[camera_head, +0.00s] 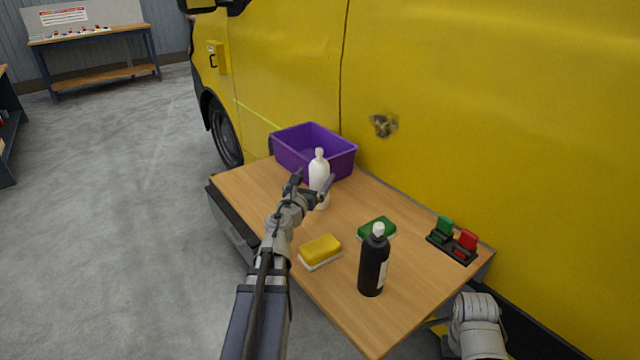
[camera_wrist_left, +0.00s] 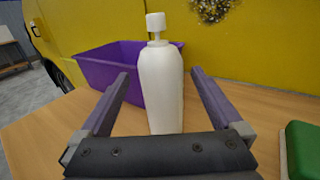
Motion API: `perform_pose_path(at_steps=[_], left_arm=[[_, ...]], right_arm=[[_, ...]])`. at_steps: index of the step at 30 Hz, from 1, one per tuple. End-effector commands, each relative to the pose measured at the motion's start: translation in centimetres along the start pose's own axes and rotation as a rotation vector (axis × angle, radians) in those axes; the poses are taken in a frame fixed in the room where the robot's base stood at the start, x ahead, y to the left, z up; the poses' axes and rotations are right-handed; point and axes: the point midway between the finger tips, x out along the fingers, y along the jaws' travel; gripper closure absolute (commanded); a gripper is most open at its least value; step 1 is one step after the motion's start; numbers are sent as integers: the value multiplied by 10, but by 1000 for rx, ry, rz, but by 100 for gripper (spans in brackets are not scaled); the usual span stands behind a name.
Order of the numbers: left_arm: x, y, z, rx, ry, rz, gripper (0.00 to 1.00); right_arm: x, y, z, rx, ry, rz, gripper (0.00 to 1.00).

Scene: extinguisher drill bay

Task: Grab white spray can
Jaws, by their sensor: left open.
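The white spray can (camera_head: 319,172) stands upright on the wooden table, in front of the purple bin. In the left wrist view the white spray can (camera_wrist_left: 161,88) stands between the two spread fingers, with clear space on both sides. My left gripper (camera_head: 314,186) is open around the can at about its middle height; it also shows in the left wrist view (camera_wrist_left: 160,88). The fingers partly cover the can's lower body in the head view. My right arm shows only in part at the lower right, and its gripper is not visible.
A purple bin (camera_head: 300,155) stands behind the can. A yellow sponge (camera_head: 320,248), a green sponge (camera_head: 377,226), a black bottle (camera_head: 373,265) and a dark holder with green and red pieces (camera_head: 452,245) occupy the table (camera_head: 330,290). A yellow van (camera_head: 480,110) borders the table's far side.

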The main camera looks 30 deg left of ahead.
Motion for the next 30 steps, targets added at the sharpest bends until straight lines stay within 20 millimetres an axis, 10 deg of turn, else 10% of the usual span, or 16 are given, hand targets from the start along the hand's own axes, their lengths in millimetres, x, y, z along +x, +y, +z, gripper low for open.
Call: perform_pose_path(at_steps=[20, 30], left_arm=[[64, -1, 9, 0, 0, 0, 0], [66, -1, 9, 0, 0, 1, 9]], right_arm=[[-9, 1, 0, 0, 0, 0, 100], [-9, 1, 0, 0, 0, 0, 100]])
